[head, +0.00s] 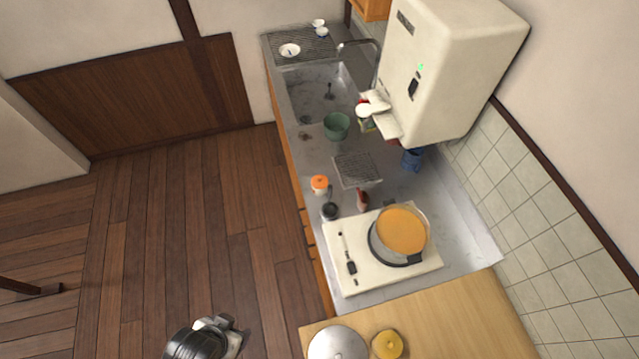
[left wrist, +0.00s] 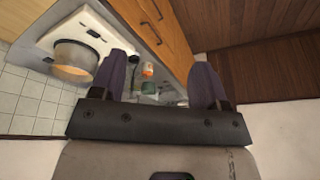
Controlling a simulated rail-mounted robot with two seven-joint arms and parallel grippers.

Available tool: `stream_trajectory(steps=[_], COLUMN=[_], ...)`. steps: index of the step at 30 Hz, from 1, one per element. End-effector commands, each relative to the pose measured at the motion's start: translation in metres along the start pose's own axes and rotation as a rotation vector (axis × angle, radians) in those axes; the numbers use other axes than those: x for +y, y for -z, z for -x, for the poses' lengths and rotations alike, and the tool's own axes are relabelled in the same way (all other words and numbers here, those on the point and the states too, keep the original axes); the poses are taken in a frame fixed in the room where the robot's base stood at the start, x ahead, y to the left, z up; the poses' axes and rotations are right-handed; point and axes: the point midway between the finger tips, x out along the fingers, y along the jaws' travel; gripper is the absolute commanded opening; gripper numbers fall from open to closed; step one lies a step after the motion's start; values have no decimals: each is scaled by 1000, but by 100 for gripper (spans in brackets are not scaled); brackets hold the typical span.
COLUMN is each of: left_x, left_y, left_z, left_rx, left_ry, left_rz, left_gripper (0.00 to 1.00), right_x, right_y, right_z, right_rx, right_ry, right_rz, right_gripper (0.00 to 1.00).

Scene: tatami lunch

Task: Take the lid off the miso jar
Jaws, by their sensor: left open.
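The miso jar appears to be the small pale jar with an orange lid (head: 319,184), standing upright near the counter's front edge. The lid sits on the jar. In the left wrist view the jar (left wrist: 147,69) shows small, between my fingers in the picture but well beyond them. My left gripper (head: 232,330) is over the floor at the bottom of the head view, apart from the counter. In the left wrist view its two fingers (left wrist: 160,78) are spread with nothing between them. My right gripper is not in view.
A small dark container (head: 329,211) stands close beside the jar. A pot (head: 400,232) sits on the white stove (head: 345,262). A wire rack (head: 357,170), green bowl (head: 337,125) and blue cup (head: 412,159) lie farther back. A wooden worktop (head: 460,325) is in front. Floor left of the counter is clear.

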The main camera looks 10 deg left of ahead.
Motion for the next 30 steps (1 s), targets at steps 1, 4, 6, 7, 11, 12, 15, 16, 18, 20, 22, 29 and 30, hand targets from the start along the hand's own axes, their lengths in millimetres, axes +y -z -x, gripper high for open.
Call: stream_trajectory(steps=[1,4,6,7,11,12,15,16,18,20,22,29,30], left_x=[0,0,0,0,0,0,0,0,-1,-4,-11,-55,-64], left_y=[0,0,0,0,0,0,0,1,7,17,34,99,109], left_z=[0,0,0,0,0,0,0,-1,-6,-11,-19,-33,-36], left_rx=[0,0,0,0,0,0,0,2,19,48,94,264,283], left_ry=[0,0,0,0,0,0,0,0,3,10,28,155,182], left_rz=[0,0,0,0,0,0,0,0,-1,-3,-15,-95,-108], left_gripper=[73,83,89,92,100,100,100,100,100,100,100,100,100], right_x=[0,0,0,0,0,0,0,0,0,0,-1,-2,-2], right_y=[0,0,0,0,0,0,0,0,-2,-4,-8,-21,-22], right_z=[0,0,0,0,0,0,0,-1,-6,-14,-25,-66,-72], right_rx=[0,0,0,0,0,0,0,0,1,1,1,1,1], right_ry=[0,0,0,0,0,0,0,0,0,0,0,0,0], right_rz=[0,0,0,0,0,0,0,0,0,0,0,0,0], right_gripper=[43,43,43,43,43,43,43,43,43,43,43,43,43])
